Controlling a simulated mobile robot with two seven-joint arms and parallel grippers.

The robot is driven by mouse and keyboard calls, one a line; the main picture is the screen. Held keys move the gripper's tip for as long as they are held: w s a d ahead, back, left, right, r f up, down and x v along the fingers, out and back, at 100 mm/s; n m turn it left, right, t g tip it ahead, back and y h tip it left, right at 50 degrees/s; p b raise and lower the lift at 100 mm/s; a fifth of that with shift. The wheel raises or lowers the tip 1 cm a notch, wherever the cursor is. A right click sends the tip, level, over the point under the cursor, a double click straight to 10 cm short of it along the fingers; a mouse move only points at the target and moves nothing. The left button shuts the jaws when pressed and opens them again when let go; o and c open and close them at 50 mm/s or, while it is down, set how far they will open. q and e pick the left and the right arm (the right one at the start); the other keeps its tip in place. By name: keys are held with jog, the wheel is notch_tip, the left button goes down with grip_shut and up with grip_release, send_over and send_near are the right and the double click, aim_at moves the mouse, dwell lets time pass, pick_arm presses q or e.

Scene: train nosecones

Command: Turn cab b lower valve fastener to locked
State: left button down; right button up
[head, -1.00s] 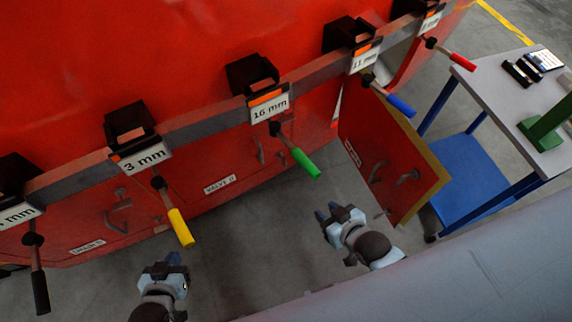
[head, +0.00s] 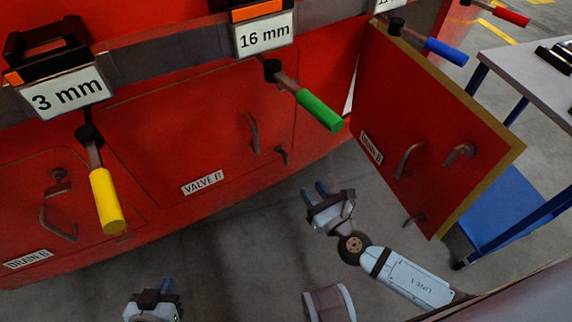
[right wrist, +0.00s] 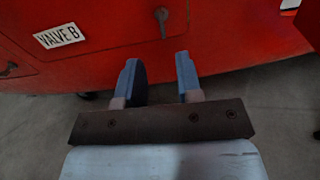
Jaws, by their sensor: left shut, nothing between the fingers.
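The red panel labelled VALVE B (head: 203,183) is in the middle of the head view, flush with the red cab side. A small dark fastener (head: 281,155) sits near its lower right edge, right of a curved handle (head: 253,132). In the right wrist view, a fastener (right wrist: 161,20) hangs down above the fingers, right of the VALVE B label (right wrist: 61,36). My right gripper (head: 319,191) is open and empty, below and right of the fastener, apart from it. Its two blue fingers (right wrist: 158,80) point at the cab. My left gripper (head: 165,286) is shut and empty at the bottom.
An open red door (head: 430,135) stands out to the right of the panel. A green-handled tool (head: 318,110) and a yellow-handled tool (head: 105,200) hang from the rail above. A table with blue legs (head: 525,80) stands at the right. Floor below the cab is clear.

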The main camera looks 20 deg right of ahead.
aim_at(286, 153)
jog(key=p+x, duration=0.1)
jog(key=x, duration=1.2)
jog(key=shift+w+a, duration=0.1)
jog(key=shift+w, duration=0.25)
grip_shut()
